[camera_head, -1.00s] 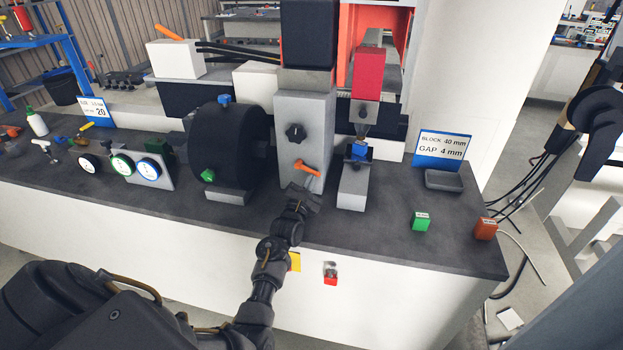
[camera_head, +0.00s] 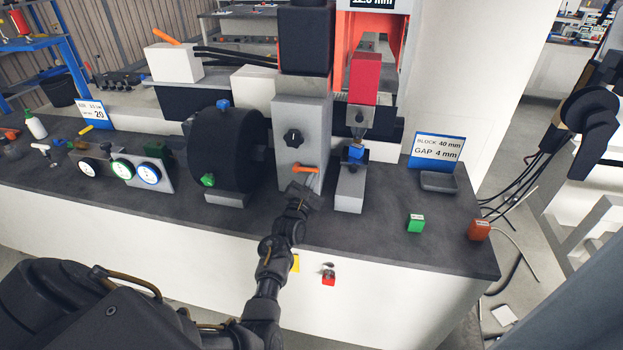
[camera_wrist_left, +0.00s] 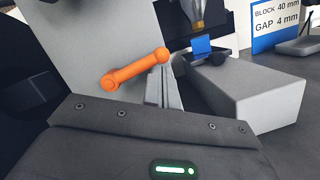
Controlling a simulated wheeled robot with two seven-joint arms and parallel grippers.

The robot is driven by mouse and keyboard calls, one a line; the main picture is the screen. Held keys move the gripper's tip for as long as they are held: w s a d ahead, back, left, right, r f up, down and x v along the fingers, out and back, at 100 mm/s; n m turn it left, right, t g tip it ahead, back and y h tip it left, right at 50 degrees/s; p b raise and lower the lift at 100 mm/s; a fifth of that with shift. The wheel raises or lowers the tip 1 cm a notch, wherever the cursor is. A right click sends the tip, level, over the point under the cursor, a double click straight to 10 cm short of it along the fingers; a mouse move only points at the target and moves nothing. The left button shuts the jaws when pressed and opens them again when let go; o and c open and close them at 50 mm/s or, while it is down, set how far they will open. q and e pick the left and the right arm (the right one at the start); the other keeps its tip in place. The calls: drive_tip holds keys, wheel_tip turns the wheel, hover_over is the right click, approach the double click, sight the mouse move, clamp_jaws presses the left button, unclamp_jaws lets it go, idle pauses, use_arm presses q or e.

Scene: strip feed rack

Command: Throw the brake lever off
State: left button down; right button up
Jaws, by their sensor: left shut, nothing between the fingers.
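The orange lever (camera_head: 306,169) sits low on the front of the grey housing (camera_head: 301,118), below a black knob (camera_head: 293,138). It lies nearly level, its free end to the right. In the left wrist view the lever (camera_wrist_left: 135,70) slopes up to the right. My left gripper (camera_head: 302,190) is shut and empty, just below the lever. In the left wrist view its fingers (camera_wrist_left: 163,92) are close under the lever's right end; I cannot tell if they touch. My right gripper is not in view.
A grey block (camera_head: 350,188) stands close right of the gripper, with a red slide (camera_head: 363,79) above. A black wheel (camera_head: 228,150) stands to the left. Green (camera_head: 415,223) and orange-brown (camera_head: 479,230) blocks lie right. The bench top between is clear.

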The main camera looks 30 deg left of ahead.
use_arm(q)
drive_tip(key=shift+s, duration=0.1)
drive_tip(key=p+v, duration=0.5)
drive_tip(key=v, duration=0.4)
drive_tip(key=shift+s, duration=0.2)
drive_tip(key=shift+s+d+f, duration=0.15)
drive_tip(key=shift+s, duration=0.45)
